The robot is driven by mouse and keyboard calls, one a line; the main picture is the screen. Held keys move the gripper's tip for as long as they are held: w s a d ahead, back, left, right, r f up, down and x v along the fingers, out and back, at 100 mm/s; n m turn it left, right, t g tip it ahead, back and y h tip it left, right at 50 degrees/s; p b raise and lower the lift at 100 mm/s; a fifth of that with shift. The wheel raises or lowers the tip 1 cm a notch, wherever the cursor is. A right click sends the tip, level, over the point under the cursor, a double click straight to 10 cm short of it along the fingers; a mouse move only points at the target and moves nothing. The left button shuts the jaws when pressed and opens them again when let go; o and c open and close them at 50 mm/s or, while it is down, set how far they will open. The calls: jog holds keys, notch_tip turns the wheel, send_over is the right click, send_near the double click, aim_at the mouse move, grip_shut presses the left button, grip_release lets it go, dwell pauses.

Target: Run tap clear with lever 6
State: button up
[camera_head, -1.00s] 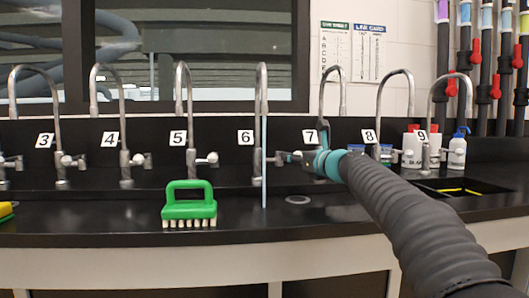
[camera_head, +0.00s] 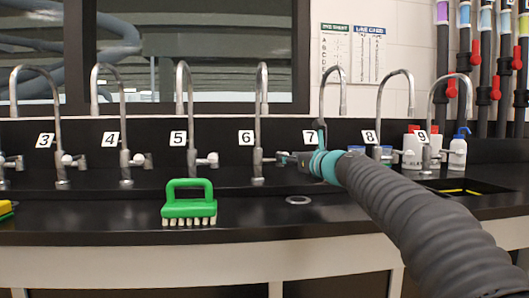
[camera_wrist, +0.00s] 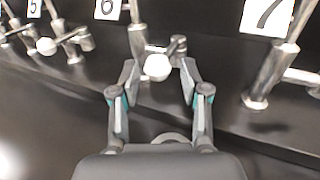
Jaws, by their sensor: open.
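Tap 6 (camera_head: 260,110) is a chrome gooseneck right of the card marked 6 (camera_head: 246,137); no water shows at its spout. Its base (camera_wrist: 137,30) is also in the wrist view. Its lever ends in a white round knob (camera_wrist: 157,66). My gripper (camera_wrist: 159,70) is open, with one finger on each side of the knob; I cannot tell whether either touches it. In the head view, my gripper (camera_head: 287,158) reaches in from the right beside tap 6 and largely hides the lever.
Tap 5 (camera_head: 190,110) stands to the left and tap 7 (camera_head: 323,100) to the right, behind my arm. A green brush (camera_head: 189,203) lies at the front left. A round drain (camera_head: 298,200) is in the dark counter. Several bottles (camera_head: 457,150) stand at the right.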

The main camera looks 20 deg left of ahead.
jog(key=shift+b+v, duration=0.85)
jog(key=shift+v, duration=1.65)
